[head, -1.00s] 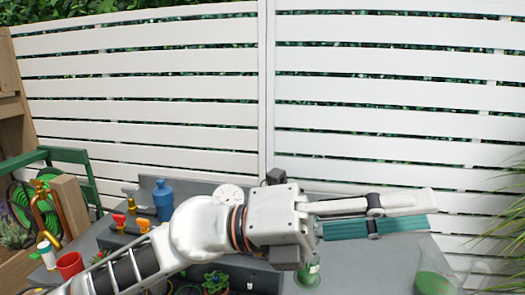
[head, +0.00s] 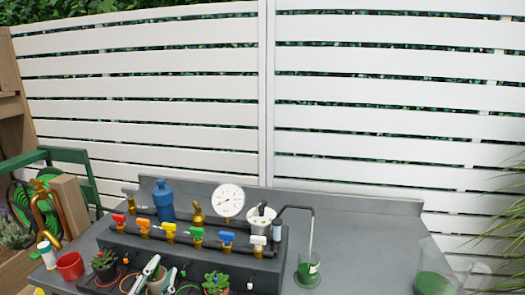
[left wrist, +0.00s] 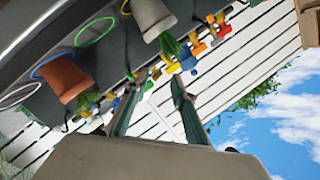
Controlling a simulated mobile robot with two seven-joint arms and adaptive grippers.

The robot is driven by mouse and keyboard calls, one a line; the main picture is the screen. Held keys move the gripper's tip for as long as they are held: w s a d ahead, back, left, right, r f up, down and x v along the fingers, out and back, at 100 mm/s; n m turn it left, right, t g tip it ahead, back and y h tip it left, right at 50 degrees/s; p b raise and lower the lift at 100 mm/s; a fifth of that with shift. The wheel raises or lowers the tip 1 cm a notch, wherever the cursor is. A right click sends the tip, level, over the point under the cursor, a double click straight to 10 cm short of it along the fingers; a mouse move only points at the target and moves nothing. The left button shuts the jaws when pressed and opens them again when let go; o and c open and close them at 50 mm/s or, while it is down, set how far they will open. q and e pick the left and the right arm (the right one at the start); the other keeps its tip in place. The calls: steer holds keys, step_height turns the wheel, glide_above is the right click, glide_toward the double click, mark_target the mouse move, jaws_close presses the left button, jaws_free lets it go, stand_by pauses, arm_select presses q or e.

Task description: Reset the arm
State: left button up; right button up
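My left gripper (head: 160,275) shows only as fingertips at the bottom edge of the head view, left of centre, in front of the potted plants. In the left wrist view my left gripper (left wrist: 158,82) has its two teal-lined fingers spread apart with nothing between them. The wrist view is tilted and nearly upside down. The rest of my left arm is out of the head view. My right gripper is in neither view.
A grey bench (head: 350,225) holds a row of coloured valves (head: 197,234), a round gauge (head: 228,200), a blue bottle (head: 163,199) and a red cup (head: 70,266). A beaker of green gravel (head: 432,283) stands right. The bench's middle right is clear.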

arm_select(q)
steer(key=s+a+f+n+g+y, duration=0.1)
steer(key=s+a+f+g+y, duration=0.1)
steer(key=s+a+f+g, duration=0.65)
steer(key=s+a+f+g+y, duration=0.15)
steer(key=s+a+f, duration=0.35)
steer(key=s+f, duration=0.75)
steer(key=d+f+n+t+h, duration=0.1)
steer(key=d+f+h, duration=0.2)
steer(key=d+f, duration=0.3)
steer(key=w+d+f+n+t+h+p, duration=0.1)
steer(key=d+f+h, duration=0.3)
steer(key=d, duration=0.6)
steer(key=shift+f+n+t, duration=0.5)
steer(key=shift+f+t, duration=0.3)
steer(key=shift+f, duration=0.1)
